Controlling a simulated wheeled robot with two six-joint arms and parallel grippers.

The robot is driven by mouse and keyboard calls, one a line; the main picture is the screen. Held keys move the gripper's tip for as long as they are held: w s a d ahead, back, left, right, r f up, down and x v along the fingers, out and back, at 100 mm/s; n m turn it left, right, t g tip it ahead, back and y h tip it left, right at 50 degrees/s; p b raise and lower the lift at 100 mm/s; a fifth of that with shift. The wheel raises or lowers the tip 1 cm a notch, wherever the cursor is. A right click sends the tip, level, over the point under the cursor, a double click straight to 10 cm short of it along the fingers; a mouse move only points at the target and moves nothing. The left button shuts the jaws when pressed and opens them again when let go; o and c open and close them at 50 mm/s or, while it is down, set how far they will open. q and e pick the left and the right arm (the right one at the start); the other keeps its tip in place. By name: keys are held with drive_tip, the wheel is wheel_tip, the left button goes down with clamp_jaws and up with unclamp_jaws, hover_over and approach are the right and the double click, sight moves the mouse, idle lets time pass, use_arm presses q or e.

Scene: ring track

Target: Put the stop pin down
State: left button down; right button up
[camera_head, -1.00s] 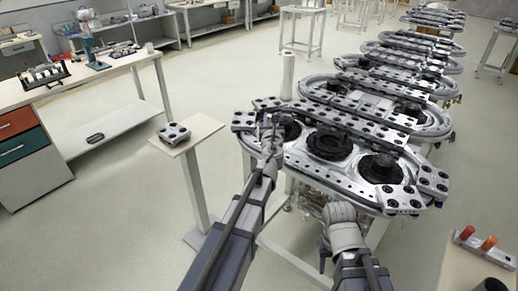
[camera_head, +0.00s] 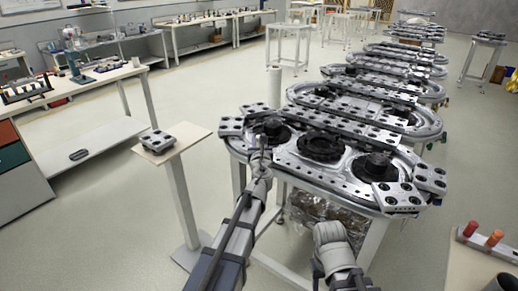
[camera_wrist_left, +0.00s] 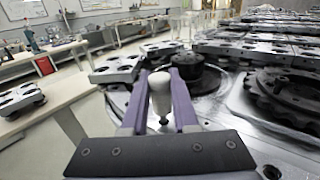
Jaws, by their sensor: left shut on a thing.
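My left gripper (camera_head: 262,150) is at the near left part of the ring track (camera_head: 290,160). In the left wrist view its two purple fingers (camera_wrist_left: 162,105) are shut on a pale grey pin (camera_wrist_left: 160,92) with a rounded top and a narrower lower end. I take this to be the stop pin. It stands roughly upright in front of the track's deck; I cannot tell whether its lower end touches anything. In the head view the pin is too small to make out clearly. My right arm shows at the bottom, but its gripper does not.
A small stand (camera_head: 197,136) left of the track bears a carriage block (camera_head: 157,140). More carriages (camera_head: 231,127) sit on the track. A white cylinder (camera_head: 274,87) stands behind the track.

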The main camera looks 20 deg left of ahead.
use_arm(q)
drive_tip(key=shift+f+b, duration=0.45)
drive_tip(key=shift+f, duration=0.45)
use_arm(e)
drive_tip(key=shift+f, duration=0.95)
use_arm(q)
drive_tip(key=shift+f, duration=0.15)
drive_tip(key=c, duration=0.7)
unclamp_jaws()
use_arm(e)
drive_tip(key=shift+f, duration=0.15)
use_arm(q)
drive_tip(key=shift+r, duration=0.25)
drive_tip(key=v, duration=1.2)
use_arm(e)
drive_tip(key=shift+r, duration=0.2)
